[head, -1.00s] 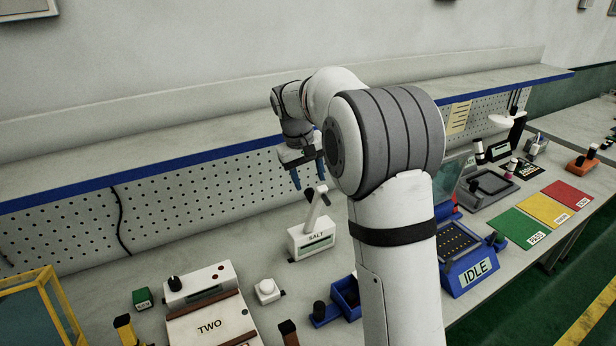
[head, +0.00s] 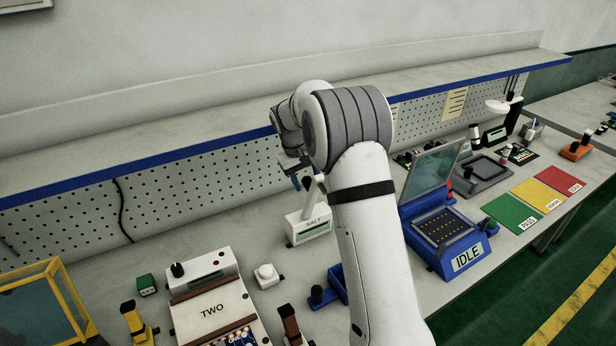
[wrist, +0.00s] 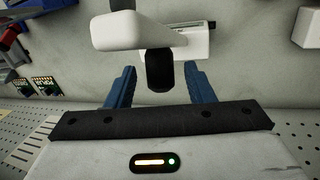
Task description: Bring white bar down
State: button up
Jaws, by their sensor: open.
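The white bar (head: 309,192) rises from a white box labelled SALT (head: 309,229) on the bench. In the head view my gripper (head: 302,184) is beside the bar's upper end, partly hidden by my arm. In the wrist view the white bar (wrist: 135,34) crosses above my gripper (wrist: 160,85), whose two blue fingers are open. The bar's black grip (wrist: 160,72) shows between the fingers, with space on both sides. I cannot tell how deep it sits between them. The SALT box (wrist: 197,42) shows behind the bar.
A blue tester reading IDLE (head: 446,235) stands to the right with its lid raised. A shelf edge (head: 150,162) runs behind, above the pegboard.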

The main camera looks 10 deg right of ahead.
jog(key=shift+c, duration=0.5)
grip_shut()
